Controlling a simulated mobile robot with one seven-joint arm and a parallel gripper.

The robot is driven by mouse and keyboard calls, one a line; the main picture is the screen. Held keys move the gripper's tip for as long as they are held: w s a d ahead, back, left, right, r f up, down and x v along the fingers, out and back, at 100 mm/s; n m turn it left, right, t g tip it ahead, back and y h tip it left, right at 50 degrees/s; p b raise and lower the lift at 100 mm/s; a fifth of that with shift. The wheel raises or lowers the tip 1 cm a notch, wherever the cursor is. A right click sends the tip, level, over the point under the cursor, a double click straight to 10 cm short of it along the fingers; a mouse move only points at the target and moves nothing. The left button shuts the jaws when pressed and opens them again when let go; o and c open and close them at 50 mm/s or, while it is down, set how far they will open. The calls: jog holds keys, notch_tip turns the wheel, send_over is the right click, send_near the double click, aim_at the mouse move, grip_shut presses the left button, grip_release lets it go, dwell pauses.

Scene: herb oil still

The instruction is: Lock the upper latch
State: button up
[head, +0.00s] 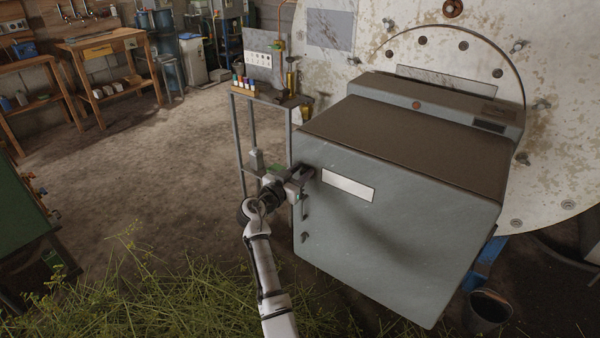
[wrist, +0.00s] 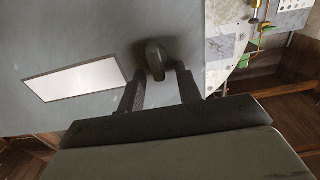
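The upper latch (wrist: 154,54) is a dark, rounded handle on the face of a grey-green cabinet (head: 390,235). In the wrist view it points down, toward my gripper. My gripper (wrist: 161,72) is open, with one dark finger on either side of the latch's lower end. I cannot tell whether either finger touches it. In the head view my gripper (head: 305,177) is at the upper left of the cabinet front and hides most of the upper latch. A lower latch (head: 305,237) shows below it on the same edge.
A white label plate (head: 348,185) is on the cabinet front, right of my gripper. A narrow metal stand (head: 240,130) with small bottles is behind, to the left. Cut herbs (head: 150,300) lie in front. A bucket (head: 488,308) stands at right. The floor at left is open.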

grip_shut()
jog(key=n+b, duration=0.1)
jog(key=n, duration=0.1)
jog(key=n+b, duration=0.1)
jog(key=n, duration=0.1)
jog(key=a+n+b, duration=0.1)
jog(key=n, duration=0.2)
jog(key=shift+w+f, duration=0.2)
jog(key=shift+w, duration=0.1)
jog(key=n, duration=0.5)
jog(key=shift+w+a+f+n, duration=0.15)
jog(key=shift+a+f+n, duration=0.05)
jog(key=shift+f+n, duration=0.1)
jog(key=n+p, duration=0.1)
jog(key=n, duration=0.1)
jog(key=n+p, duration=0.1)
jog(key=n, duration=0.2)
jog(key=shift+a+f+n, duration=0.1)
jog(key=shift+f+n, duration=0.2)
jog(key=shift+f, duration=0.1)
